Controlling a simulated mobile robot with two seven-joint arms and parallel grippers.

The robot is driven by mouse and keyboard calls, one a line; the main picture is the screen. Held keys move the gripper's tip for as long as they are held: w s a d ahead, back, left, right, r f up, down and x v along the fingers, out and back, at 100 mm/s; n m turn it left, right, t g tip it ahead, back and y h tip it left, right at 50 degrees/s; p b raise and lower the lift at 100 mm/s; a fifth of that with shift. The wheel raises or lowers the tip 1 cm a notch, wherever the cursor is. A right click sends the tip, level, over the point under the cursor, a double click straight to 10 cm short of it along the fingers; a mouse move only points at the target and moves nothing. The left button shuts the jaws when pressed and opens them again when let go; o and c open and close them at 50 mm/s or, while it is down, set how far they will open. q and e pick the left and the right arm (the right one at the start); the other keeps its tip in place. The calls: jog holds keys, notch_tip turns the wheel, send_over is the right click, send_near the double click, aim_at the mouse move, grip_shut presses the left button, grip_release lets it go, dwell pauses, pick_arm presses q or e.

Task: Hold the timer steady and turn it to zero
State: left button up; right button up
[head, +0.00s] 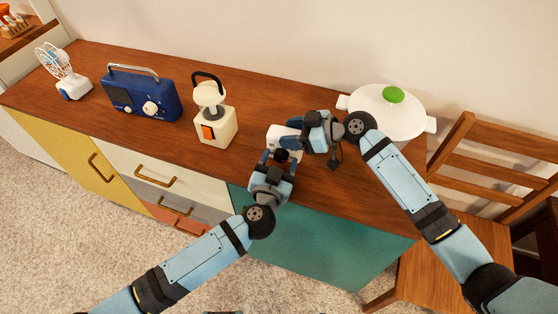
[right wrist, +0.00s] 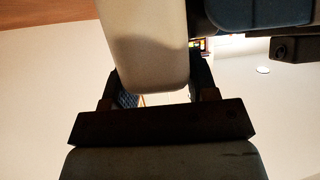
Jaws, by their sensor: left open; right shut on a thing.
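The timer (head: 282,134) is a small white body with a dark round knob (head: 282,155) on its front, on the wooden cabinet top. My right gripper (head: 303,137) comes from the right and is shut on the timer's body. In the right wrist view the pale timer body (right wrist: 145,50) sits between the fingers of my right gripper (right wrist: 155,95). My left gripper (head: 279,162) is open, with its fingers at either side of the dark knob. Whether its fingers touch the knob cannot be told. My grippers hide part of the timer.
A cream lantern-like appliance (head: 216,128) with a black handle stands left of the timer. A blue radio (head: 142,97) and a white fan (head: 66,78) stand farther left. A white pot (head: 372,99) with a green knob stands behind my right arm. A wooden chair (head: 480,190) is at the right.

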pick_arm(q)
jog(key=shift+c, duration=0.4)
jog(key=c, duration=0.9)
jog(key=shift+o, duration=0.2)
jog(key=shift+n, duration=0.8)
jog(key=o, duration=0.9)
jog(key=shift+o, duration=0.2)
jog(key=v, duration=1.2)
